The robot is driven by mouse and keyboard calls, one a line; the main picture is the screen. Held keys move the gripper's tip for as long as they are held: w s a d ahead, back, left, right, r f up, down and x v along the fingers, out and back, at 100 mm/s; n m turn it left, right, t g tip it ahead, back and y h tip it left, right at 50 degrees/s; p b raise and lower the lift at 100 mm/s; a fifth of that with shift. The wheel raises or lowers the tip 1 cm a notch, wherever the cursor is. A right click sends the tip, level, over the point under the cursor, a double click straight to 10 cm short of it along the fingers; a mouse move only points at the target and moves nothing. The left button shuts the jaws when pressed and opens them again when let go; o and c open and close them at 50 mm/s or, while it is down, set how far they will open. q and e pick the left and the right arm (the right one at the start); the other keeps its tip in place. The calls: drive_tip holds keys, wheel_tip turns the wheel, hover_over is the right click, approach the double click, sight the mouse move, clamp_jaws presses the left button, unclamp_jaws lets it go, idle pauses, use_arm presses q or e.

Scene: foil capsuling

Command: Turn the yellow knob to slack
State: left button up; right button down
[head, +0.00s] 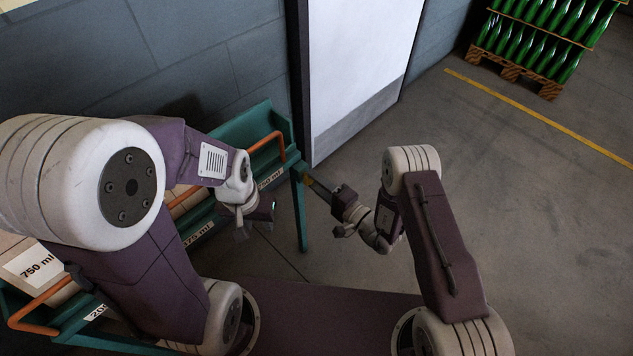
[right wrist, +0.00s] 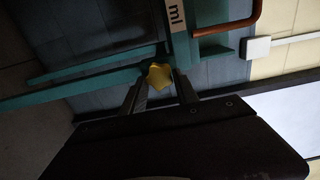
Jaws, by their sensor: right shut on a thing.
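The yellow knob (right wrist: 159,74) shows in the right wrist view at the end of the teal rack, below a label reading "ml". My right gripper (right wrist: 162,84) has its two fingers on either side of the knob and is shut on it. In the head view my right gripper (head: 313,184) reaches left to the rack's right end, and the knob is too small there to make out clearly. My left gripper (head: 258,218) hangs in front of the rack, and its jaws are too small and dark to read.
The teal rack (head: 299,205) has orange handles and labels such as "750 ml". A white door (head: 360,70) stands behind it. A pallet (head: 510,70) of green bottles is at the far right. The floor (head: 540,220) on the right is clear.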

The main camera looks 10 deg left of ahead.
idle(0.5)
drive_tip(key=c, duration=0.9)
unclamp_jaws()
drive_tip(key=p+v, duration=0.1)
drive_tip(key=v, duration=0.8)
drive_tip(key=shift+s, duration=0.1)
